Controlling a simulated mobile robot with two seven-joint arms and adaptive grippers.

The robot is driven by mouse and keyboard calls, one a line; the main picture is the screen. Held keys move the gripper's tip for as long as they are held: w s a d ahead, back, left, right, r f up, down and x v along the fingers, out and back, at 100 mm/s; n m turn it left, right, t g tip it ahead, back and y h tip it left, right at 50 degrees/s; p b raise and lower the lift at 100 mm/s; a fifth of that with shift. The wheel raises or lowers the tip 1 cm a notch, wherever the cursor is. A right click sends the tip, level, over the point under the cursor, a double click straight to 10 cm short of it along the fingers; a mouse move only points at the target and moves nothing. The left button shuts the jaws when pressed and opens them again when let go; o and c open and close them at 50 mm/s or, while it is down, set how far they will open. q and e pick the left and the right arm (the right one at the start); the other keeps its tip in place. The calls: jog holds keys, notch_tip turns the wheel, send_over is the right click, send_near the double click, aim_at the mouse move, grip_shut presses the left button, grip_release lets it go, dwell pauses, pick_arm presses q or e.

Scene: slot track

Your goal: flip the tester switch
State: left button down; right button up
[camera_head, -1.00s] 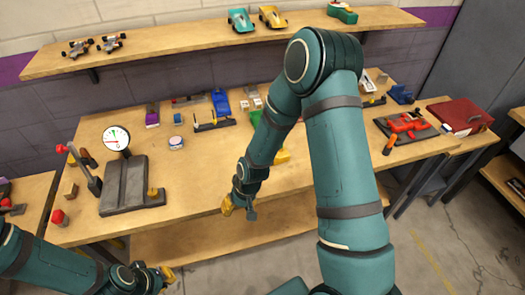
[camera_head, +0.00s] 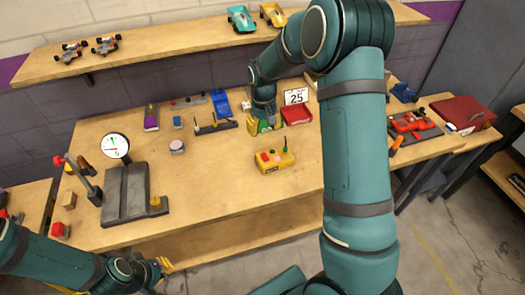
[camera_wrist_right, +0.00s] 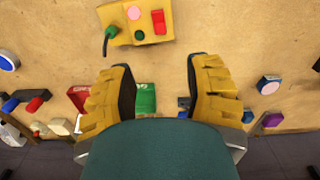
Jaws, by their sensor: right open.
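The tester is probably the yellow box (camera_head: 274,162) with coloured buttons, on the middle of the table. A small dark lever (camera_head: 284,146) stands up from it. The box (camera_wrist_right: 150,28) also shows at the top of the right wrist view, with a red rocker, a pink button and the dark lever (camera_wrist_right: 107,42) on a green base. My right gripper (camera_head: 264,124) is behind the box in the head view, apart from it. In the wrist view its yellow fingers (camera_wrist_right: 160,68) are spread and empty. My left gripper (camera_head: 164,266) is low at the front left; its opening is unclear.
A green item (camera_wrist_right: 145,98) lies below the right fingers. A red tray (camera_head: 296,116) and a "25" card (camera_head: 296,97) are close to the right gripper. A gauge stand (camera_head: 128,190) is at the left. The wood around the yellow box is clear.

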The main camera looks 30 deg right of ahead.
aim_at(263, 154)
notch_tip(263, 154, down, 12)
jog(key=shift+b, duration=0.45)
grip_shut()
